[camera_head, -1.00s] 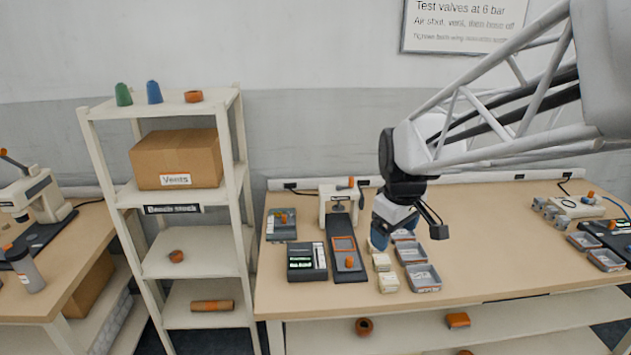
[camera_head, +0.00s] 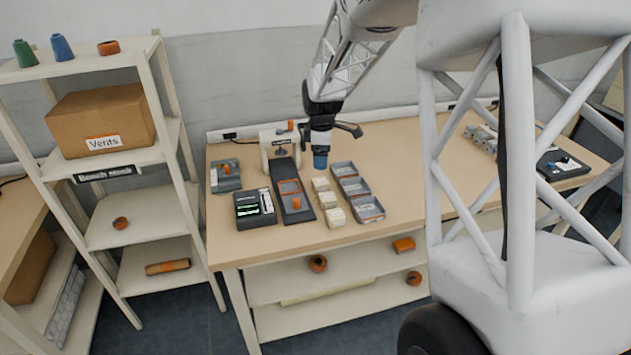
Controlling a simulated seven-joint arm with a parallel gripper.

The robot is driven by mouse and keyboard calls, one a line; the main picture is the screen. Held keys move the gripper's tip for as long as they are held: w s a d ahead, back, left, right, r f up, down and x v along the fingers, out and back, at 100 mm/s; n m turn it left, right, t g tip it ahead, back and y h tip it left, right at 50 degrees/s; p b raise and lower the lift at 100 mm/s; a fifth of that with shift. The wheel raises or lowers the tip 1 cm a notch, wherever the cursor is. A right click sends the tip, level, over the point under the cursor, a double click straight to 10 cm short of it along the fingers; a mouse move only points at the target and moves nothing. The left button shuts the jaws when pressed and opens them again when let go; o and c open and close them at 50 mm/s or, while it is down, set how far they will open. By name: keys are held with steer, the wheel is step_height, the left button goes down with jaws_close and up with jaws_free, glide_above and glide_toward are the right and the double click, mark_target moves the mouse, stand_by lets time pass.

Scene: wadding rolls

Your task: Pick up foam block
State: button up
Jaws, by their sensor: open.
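Nothing in view is labelled as the foam block. Several small cream blocks, the nearest a cream block (camera_head: 335,217), lie in a row on the wooden table (camera_head: 235,247) between the slim dark tray and the grey bins. An orange block (camera_head: 404,244) lies on the shelf under the table; I cannot tell which is foam. My gripper (camera_head: 320,163) points down, with blue at its tip, in front of the wall and just behind the cream blocks. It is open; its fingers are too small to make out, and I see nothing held.
Grey bins (camera_head: 353,187) stand right of the cream blocks. A white shelf rack (camera_head: 150,214) stands left of the table. Orange rings (camera_head: 318,263) lie on the under-shelf.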

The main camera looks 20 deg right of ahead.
mark_target(321, 181)
steer(key=w+d+f+n, duration=0.1)
steer(key=w+f, duration=0.2)
steer(key=w+d+f+n, duration=0.1)
steer(key=w+f, duration=0.2)
steer(key=f, duration=0.1)
steer(key=w+f+n, duration=0.2)
steer(key=w+f, duration=0.1)
steer(key=f, duration=0.1)
steer(key=shift+w+d+g, duration=0.3)
steer(key=shift+w+d, duration=0.05)
steer(key=shift+d, duration=0.05)
steer(key=shift+f, duration=1.3)
steer(key=shift+f, duration=0.1)
steer(key=shift+d+f, duration=0.15)
steer(key=shift+f, duration=2.35)
steer(key=c, duration=1.1)
steer(key=shift+o, duration=0.2)
